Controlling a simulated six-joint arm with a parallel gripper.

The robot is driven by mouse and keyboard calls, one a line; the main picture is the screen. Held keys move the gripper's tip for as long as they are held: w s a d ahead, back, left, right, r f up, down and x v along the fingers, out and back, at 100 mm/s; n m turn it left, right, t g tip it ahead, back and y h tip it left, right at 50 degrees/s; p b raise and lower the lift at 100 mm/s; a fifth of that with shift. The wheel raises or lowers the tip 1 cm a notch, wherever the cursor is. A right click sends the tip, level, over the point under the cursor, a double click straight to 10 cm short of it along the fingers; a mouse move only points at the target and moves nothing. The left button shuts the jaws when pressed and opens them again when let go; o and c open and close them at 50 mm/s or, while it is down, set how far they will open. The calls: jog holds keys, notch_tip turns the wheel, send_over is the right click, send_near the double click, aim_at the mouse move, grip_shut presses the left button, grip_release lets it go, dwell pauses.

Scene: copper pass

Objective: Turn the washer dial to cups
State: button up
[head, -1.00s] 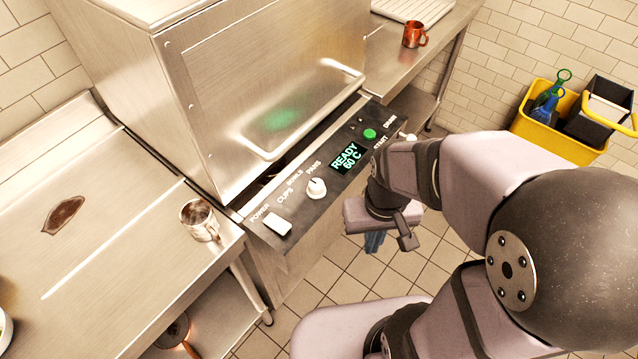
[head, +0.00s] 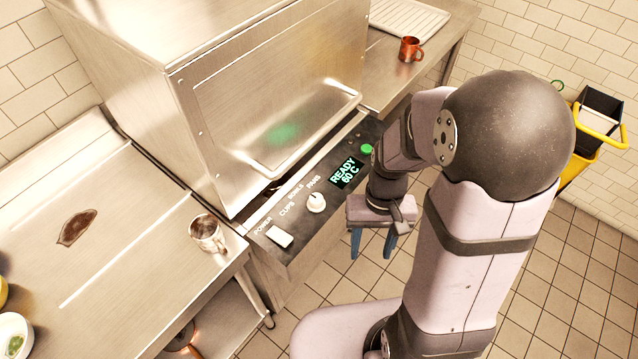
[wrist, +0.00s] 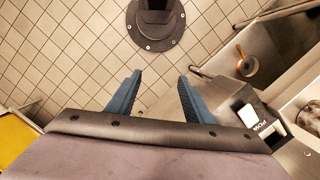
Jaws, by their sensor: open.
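The washer dial (head: 316,202) is a round white knob on the dark control panel (head: 290,252). The labels CUPS, BOWLS and PANS curve around its far side. I cannot tell for sure which label it points to. My gripper (head: 373,246) is open and empty, with two blue fingers pointing down. It hangs in front of the panel, to the right of the dial and apart from it. In the wrist view, my gripper (wrist: 159,80) has its fingers spread over the tiled floor. The dial cannot be made out in that view.
A white power switch (head: 279,237) sits left of the dial, and the READY 60 C display (head: 345,173) and green start button (head: 366,150) sit right. A metal cup (head: 207,236) stands on the left counter. A copper mug (head: 410,50) stands on the far counter.

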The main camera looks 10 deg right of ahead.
jog(key=w+a+r+m+t+y+p, duration=0.15)
jog(key=w+a+m, duration=0.25)
jog(key=w+m, duration=0.55)
jog(key=m+y, duration=0.2)
jog(key=m, duration=0.3)
send_near(316, 198)
jog(key=f, duration=0.1)
jog(key=shift+s+m+t+y, duration=0.15)
jog(key=shift+m+t, duration=0.05)
jog(key=shift+m, duration=0.4)
jog(key=shift+s+m+t+y, duration=0.1)
jog(key=shift+s+m+t, duration=0.05)
jog(key=shift+m, duration=0.4)
jog(key=shift+p+x, duration=0.5)
jog(key=shift+x, duration=3.2)
jog(key=shift+d, duration=0.1)
jog(key=shift+c, duration=0.4)
jog(key=c, duration=1)
jog(key=shift+o, duration=0.2)
